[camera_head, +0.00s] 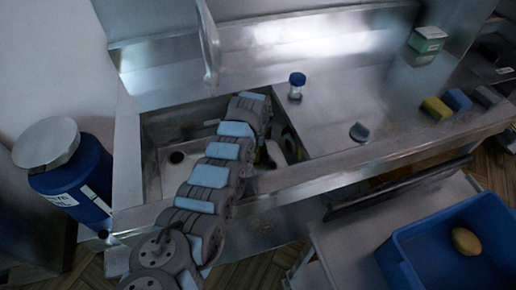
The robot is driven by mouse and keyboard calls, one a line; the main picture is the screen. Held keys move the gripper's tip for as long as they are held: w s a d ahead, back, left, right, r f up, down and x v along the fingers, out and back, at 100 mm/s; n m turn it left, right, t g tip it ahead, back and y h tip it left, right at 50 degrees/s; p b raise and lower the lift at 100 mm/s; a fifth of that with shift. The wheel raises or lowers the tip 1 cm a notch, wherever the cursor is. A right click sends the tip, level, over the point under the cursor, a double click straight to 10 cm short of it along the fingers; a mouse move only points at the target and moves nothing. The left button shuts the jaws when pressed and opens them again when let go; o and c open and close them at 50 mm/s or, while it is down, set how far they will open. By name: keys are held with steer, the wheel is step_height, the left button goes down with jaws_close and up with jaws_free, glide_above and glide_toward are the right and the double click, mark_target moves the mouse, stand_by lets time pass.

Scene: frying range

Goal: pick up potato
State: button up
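A yellow-brown potato (466,241) lies on the floor of a blue crate (411,263) at the lower right. My arm reaches from the bottom left up over the sink basin, well to the left of the crate. My gripper (278,150) is at the arm's far end, down by the right side of the basin. It is mostly hidden by my arm and dark, so its fingers cannot be made out. It is far from the potato, and nothing touches the potato.
A tap (209,45) rises behind the sink (176,157). A blue bin (75,180) stands left. The counter's front edge lies between sink and crate.

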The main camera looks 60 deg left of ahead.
steer(key=c, duration=1.3)
steer(key=shift+c, duration=0.2)
